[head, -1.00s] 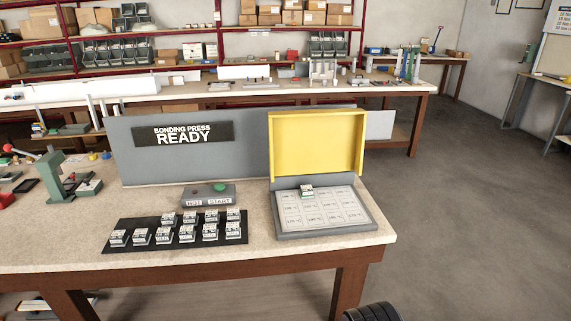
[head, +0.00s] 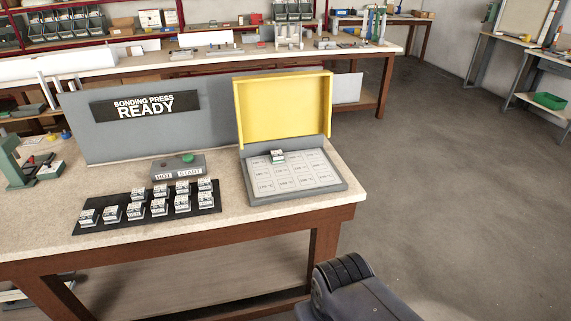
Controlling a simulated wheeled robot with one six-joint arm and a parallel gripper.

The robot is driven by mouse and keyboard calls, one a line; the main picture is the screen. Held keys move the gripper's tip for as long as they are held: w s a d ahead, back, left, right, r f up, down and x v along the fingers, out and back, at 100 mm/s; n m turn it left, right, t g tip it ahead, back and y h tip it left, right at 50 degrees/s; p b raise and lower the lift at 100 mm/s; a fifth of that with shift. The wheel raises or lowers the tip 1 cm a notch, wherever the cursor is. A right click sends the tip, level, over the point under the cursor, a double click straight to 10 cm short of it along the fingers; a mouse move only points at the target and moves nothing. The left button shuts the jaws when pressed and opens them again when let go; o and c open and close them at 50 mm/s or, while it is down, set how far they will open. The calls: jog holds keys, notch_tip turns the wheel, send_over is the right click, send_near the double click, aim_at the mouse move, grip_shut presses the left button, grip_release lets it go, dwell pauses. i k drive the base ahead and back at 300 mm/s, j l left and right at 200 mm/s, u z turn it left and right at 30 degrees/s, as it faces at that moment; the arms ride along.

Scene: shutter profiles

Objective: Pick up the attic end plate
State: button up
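Several small white-and-dark parts with tiny labels stand in two rows on a black mat (head: 102,222) on the workbench. One similar small part (head: 278,156) sits on the back edge of the bonding press's labelled bed (head: 262,171). The labels are too small to read, so I cannot tell which part is the attic end plate. A dark piece of my arm (head: 350,280) shows at the bottom, in front of the bench. My gripper and its fingers are not in view.
The press's yellow lid (head: 284,110) stands open. A grey control box (head: 178,167) with a green button is behind the mat. The "BONDING PRESS READY" panel (head: 144,104) rises behind. A green tool (head: 14,165) is at left. Floor (head: 440,200) to the right is clear.

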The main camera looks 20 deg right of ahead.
aim_at(277, 156)
jog(key=i+j+z, duration=0.35)
jog(key=i, duration=0.25)
jog(key=i+j+z, duration=0.3)
jog(key=i+j, duration=0.2)
jog(key=i, duration=0.1)
